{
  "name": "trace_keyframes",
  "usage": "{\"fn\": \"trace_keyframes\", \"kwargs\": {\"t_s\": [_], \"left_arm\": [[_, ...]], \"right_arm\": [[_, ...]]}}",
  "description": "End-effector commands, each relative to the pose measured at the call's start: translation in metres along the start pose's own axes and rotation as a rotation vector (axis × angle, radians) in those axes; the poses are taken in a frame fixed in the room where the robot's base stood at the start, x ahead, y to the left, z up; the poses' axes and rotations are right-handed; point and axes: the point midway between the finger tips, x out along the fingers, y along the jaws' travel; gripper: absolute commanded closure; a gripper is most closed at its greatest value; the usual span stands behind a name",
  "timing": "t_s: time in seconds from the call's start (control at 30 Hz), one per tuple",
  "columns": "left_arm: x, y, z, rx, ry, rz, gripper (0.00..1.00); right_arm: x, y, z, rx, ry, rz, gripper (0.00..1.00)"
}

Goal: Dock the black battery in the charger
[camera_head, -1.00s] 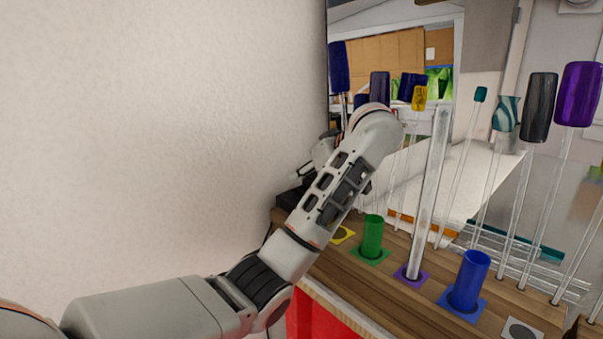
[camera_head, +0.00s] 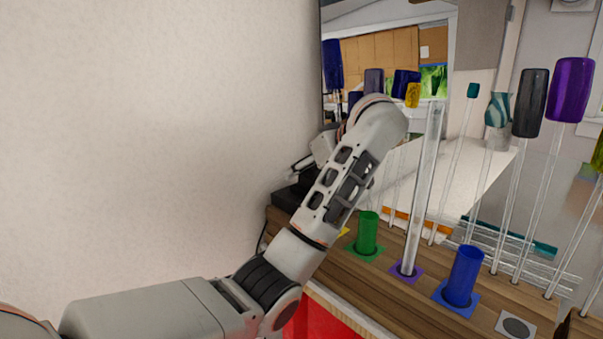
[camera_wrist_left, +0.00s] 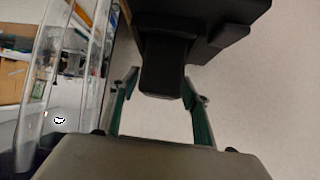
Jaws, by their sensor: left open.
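In the left wrist view a black block (camera_wrist_left: 163,68), which looks like the battery, hangs down between my left gripper's fingers from a wider black body (camera_wrist_left: 215,20). That body may be the charger; I cannot tell whether the block is seated in it. My left gripper (camera_wrist_left: 161,80) is open, its green-padded fingers on either side of the block with a visible gap at least on the left. In the head view my arm mostly hides the gripper, and a black base (camera_head: 289,194) shows behind it against the wall. My right gripper is in neither view.
A wooden shelf (camera_head: 385,288) holds a green tube (camera_head: 367,234), a tall clear glass rod (camera_head: 424,190) and a blue tube (camera_head: 464,277) close right of my arm. Several thin coloured-top rods stand farther right. The white wall (camera_head: 150,130) is on the left.

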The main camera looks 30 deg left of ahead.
Motion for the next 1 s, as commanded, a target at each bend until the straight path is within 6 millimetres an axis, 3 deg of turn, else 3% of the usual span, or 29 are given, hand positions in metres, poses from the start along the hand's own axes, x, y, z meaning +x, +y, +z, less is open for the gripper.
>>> {"fn": "trace_keyframes", "kwargs": {"t_s": [0.2, 0.4, 1.0], "left_arm": [[-0.034, 0.001, 0.002, 0.000, -0.003, 0.005, 0.53], [-0.052, 0.000, 0.001, -0.001, -0.001, 0.002, 0.53], [-0.053, 0.001, 0.001, -0.003, -0.003, 0.006, 0.53]], "right_arm": [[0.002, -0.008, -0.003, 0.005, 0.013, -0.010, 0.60], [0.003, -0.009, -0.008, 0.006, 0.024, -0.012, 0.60], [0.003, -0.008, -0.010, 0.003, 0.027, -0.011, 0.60]]}}
